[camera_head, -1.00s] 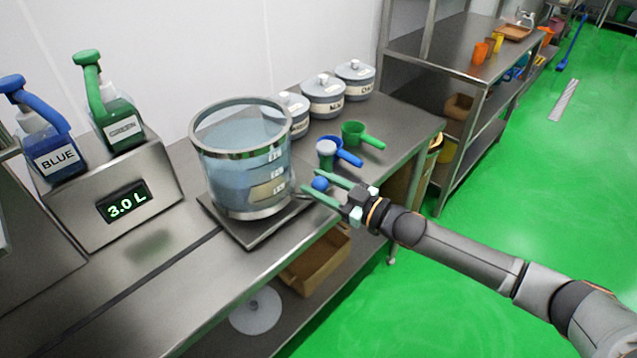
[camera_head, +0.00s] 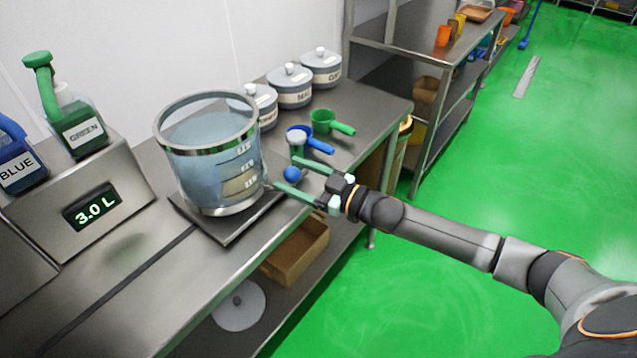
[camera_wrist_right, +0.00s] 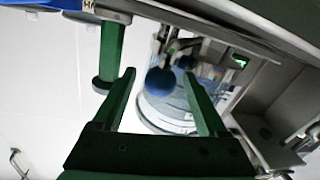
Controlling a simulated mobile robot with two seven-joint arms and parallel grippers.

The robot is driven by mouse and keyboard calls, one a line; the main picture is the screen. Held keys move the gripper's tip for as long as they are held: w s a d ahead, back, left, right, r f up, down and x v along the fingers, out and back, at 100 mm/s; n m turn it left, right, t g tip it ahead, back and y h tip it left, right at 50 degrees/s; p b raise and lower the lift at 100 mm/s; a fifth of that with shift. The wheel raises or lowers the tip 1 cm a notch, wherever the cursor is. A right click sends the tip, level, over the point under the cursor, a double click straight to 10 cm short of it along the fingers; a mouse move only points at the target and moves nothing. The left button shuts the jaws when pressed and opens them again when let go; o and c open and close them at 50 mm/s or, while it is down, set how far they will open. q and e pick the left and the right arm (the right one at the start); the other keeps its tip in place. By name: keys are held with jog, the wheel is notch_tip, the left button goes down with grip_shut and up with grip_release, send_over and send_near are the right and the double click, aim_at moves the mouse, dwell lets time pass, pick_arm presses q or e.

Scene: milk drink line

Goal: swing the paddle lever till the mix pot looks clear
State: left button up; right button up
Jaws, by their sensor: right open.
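The mix pot (camera_head: 212,160) is a clear, metal-rimmed vessel on a dark square base, holding pale blue, see-through liquid. A blue ball knob (camera_head: 292,174), apparently the paddle lever's end, sits just right of the pot. My right gripper (camera_head: 286,173) is open, its green fingers reaching on either side of the knob. In the right wrist view the blue knob (camera_wrist_right: 160,82) lies between the fingertips, with no clear contact, and the pot (camera_wrist_right: 168,115) is behind it. The paddle itself cannot be made out. My left gripper is not in view.
A display (camera_head: 92,207) reads 3.0 L, below a green bottle (camera_head: 82,130) and a blue bottle (camera_head: 18,165). A blue scoop (camera_head: 315,145), a green scoop (camera_head: 325,122) and lidded canisters (camera_head: 290,88) stand behind my gripper. A cardboard box (camera_head: 298,255) is below the counter.

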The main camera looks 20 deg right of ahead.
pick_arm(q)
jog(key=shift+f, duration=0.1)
pick_arm(e)
jog(key=v, duration=1.1)
jog(key=shift+s+d, duration=0.15)
jog(key=shift+s, duration=0.1)
jog(key=shift+s, duration=0.1)
